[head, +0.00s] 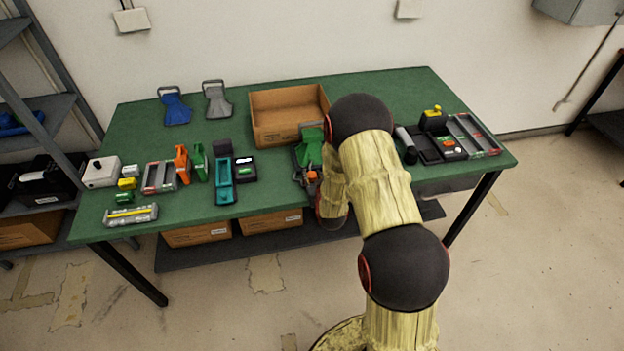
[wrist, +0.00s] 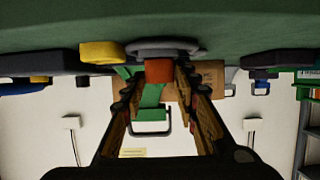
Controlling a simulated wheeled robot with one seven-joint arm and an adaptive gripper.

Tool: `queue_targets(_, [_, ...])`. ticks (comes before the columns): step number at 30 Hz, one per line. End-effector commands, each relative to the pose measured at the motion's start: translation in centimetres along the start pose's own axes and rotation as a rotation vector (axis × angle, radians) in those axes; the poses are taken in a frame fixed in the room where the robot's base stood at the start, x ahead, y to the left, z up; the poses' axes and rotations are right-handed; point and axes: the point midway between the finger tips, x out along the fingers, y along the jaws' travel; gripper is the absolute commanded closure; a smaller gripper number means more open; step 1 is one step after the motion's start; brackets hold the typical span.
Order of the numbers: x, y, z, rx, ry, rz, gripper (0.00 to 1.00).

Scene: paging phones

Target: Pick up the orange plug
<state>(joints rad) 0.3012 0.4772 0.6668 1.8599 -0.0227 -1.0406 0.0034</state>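The orange plug (wrist: 158,70) is a small block in the wrist view, with a grey rounded piece (wrist: 165,45) against it. It also shows in the head view as a small orange spot (head: 312,176) near the table's front edge, just left of my arm. My gripper (wrist: 156,82) is open, with one finger on each side of the plug. Narrow gaps seem to show beside the plug, so I see no clear grip. In the head view my arm hides most of the gripper.
A green looped holder (head: 309,148) stands just behind the plug. A cardboard box (head: 288,112) is farther back on the green table (head: 370,83). An orange handset (head: 182,163) and several devices stand left; a black tray (head: 432,148) and yellow-topped item (head: 433,117) stand right.

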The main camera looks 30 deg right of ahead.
Motion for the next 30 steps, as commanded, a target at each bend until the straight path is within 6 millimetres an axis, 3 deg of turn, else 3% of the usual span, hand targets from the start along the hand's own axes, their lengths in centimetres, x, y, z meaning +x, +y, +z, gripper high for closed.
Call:
queue_targets(14, [0.0, 0.0, 0.0, 0.000, 0.000, 0.000, 0.99])
queue_targets(23, [-0.1, 0.0, -0.2, 0.000, 0.001, 0.000, 0.99])
queue_targets(30, [-0.9, 0.0, -2.5, 0.000, 0.004, 0.000, 0.99])
